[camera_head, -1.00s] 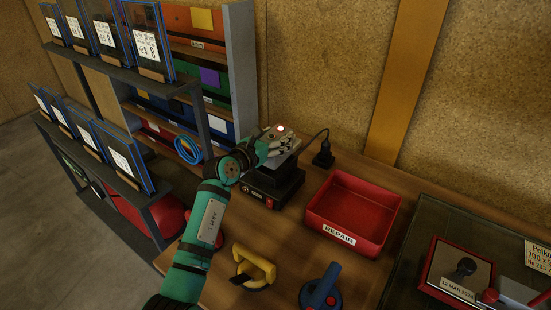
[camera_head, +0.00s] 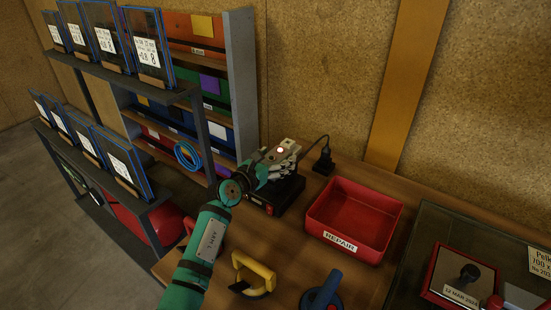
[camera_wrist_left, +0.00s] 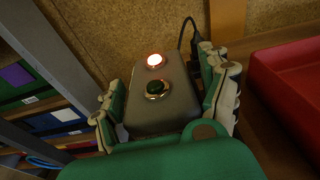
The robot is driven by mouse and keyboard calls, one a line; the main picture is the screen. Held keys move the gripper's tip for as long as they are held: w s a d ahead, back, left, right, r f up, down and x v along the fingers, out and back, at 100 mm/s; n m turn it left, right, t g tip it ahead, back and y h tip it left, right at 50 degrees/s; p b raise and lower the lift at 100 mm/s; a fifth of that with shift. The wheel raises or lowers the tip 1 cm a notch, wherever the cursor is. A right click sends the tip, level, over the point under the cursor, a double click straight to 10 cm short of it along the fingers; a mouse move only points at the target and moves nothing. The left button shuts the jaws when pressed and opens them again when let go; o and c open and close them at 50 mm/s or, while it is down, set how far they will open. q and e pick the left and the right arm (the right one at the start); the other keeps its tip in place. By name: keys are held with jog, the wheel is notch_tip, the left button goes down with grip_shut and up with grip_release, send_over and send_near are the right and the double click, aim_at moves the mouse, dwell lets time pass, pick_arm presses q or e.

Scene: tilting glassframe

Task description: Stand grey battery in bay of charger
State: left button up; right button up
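The grey battery (camera_head: 286,145) is a grey block with a lit red-white light and a dark green button on its top. It also shows in the left wrist view (camera_wrist_left: 163,98). My left gripper (camera_head: 277,163) has its fingers on both sides of the battery and is shut on it, over the charger. The black charger (camera_head: 278,197) stands on the bench with a red light on its front. The hand and battery hide most of its bay, so I cannot tell whether the battery's bottom is in it. My right gripper is not in view.
A red REPAIR tray (camera_head: 331,237) stands right of the charger. A black plug (camera_head: 324,163) with a cable is behind. A yellow-handled tool (camera_head: 254,272) and a blue one (camera_head: 322,291) lie in front. A rack with glass frames (camera_head: 182,92) stands left.

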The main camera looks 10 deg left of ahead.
pick_arm(q)
jog(key=v, duration=1.2)
jog(key=shift+p, duration=0.3)
jog(key=shift+s, duration=0.1)
